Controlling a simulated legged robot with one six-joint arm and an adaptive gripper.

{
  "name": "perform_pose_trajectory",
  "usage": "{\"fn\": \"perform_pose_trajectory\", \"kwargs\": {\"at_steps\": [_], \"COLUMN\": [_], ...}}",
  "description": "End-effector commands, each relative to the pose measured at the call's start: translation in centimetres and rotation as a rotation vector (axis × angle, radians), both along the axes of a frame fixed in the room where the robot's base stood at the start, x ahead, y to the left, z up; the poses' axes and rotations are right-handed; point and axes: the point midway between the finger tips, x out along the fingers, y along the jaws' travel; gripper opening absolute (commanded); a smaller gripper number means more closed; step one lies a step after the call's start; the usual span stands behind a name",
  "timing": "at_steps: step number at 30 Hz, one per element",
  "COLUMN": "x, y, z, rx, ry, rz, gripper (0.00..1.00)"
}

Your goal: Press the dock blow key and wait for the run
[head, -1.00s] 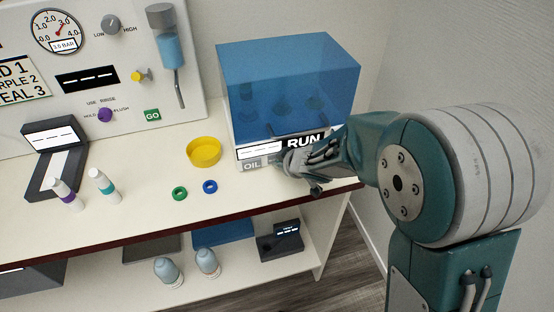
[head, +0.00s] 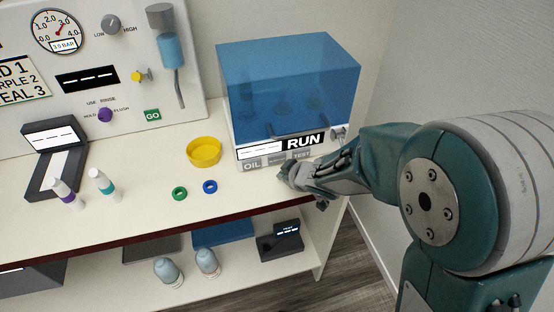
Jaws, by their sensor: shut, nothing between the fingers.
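The dock (head: 290,85) is a box with a clear blue cover at the right end of the counter, with several dim shapes inside. Its front carries a display (head: 256,150) showing dashes and a RUN label (head: 305,141). Below are a key marked OIL (head: 252,164), a middle key (head: 276,160) whose label is too small to read, and a key marked TEST (head: 301,154). My gripper (head: 288,174) is shut and empty, just in front of and below the middle key. I cannot tell whether its tip touches the dock.
A yellow dish (head: 204,152), a green ring (head: 180,193) and a blue ring (head: 210,186) lie left of the dock. Two small bottles (head: 104,186) (head: 68,194) stand further left. The wall panel (head: 100,70) is behind. The lower shelf holds two pale bottles (head: 207,263) and a dark device (head: 280,242).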

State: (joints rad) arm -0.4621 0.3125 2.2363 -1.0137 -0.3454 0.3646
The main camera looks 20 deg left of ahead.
Motion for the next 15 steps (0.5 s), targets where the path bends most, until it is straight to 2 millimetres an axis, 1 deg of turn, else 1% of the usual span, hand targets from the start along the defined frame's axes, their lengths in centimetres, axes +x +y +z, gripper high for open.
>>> {"fn": "perform_pose_trajectory", "kwargs": {"at_steps": [6,9,15], "x": [-1.6,-2.1,-2.2], "y": [-1.0,-1.3,-1.4], "z": [0.0,0.0,0.0], "rx": [0.000,0.000,0.000], "ry": [0.001,-0.001,0.000], "rz": [-0.001,-0.001,0.000], "gripper": [0.00,0.00,0.00]}}
